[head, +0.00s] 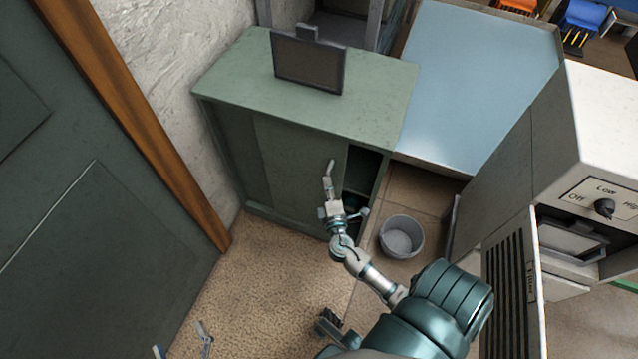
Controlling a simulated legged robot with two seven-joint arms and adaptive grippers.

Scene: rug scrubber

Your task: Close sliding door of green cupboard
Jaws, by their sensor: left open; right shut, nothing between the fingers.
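The green cupboard (225,83) stands against the wall. Its sliding door (285,165) covers the left and middle of the front. A dark opening (362,170) shows at the right of the front, beyond the door's right edge. My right gripper (330,168) is shut with nothing in it, in front of the door near that right edge. I cannot tell whether it touches the door. My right wrist hides part of the lower door and opening. My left gripper (182,344) is open and empty at the bottom left, away from the cupboard, partly cut off by the picture's edge.
A dark framed panel (308,65) stands on the cupboard top. A grey bucket (401,237) sits on the floor right of the opening. A blue-topped table (478,80) adjoins on the right, with a white machine (605,130) nearer. Brown floor (270,270) is clear before the cupboard.

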